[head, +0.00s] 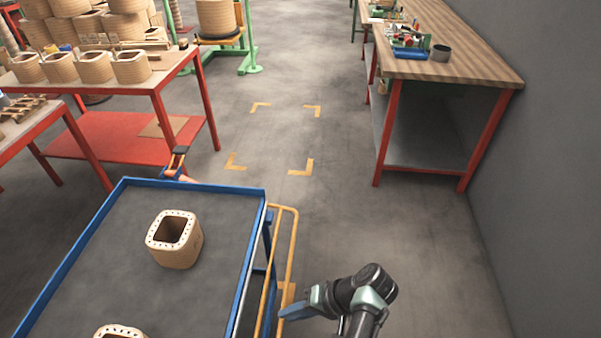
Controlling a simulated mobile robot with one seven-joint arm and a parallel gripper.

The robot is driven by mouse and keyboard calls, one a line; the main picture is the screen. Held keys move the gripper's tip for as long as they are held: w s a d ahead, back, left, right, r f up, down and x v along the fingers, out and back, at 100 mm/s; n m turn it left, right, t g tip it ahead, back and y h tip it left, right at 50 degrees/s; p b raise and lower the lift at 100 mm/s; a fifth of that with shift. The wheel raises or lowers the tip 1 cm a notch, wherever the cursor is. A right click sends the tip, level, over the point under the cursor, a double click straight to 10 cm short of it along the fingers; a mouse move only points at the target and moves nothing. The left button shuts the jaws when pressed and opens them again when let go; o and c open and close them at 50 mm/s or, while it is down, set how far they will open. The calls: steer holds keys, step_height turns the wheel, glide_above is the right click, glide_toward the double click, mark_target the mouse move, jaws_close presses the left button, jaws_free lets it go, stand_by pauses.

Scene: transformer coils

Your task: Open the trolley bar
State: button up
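The trolley (197,182) has a blue rim and a dark grey top and fills the lower left of the head view. A yellow-orange tubular bar (293,245) runs along its right side, standing upright just outside the rim. My gripper (284,312) is at the lower middle, beside the near part of the bar, its blue tip pointing left. The tip overlaps the bar in the picture; I cannot tell whether it touches it. The finger gap is not clear, so open or shut cannot be told.
Two tan coils, one whole (180,250) and one cut off by the frame (120,333), stand on the trolley. A red table (115,150) with coils is at left. A wooden-topped workbench (455,65) stands right, by a grey wall. Floor between, with yellow corner marks (300,166), is clear.

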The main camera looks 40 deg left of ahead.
steer(key=shift+o, duration=1.2)
steer(key=shift+s, duration=0.25)
steer(key=shift+o, duration=0.5)
steer(key=shift+s+r, duration=0.35)
steer(key=shift+s, duration=0.1)
steer(key=v, duration=1.3)
steer(key=shift+w+f, duration=0.1)
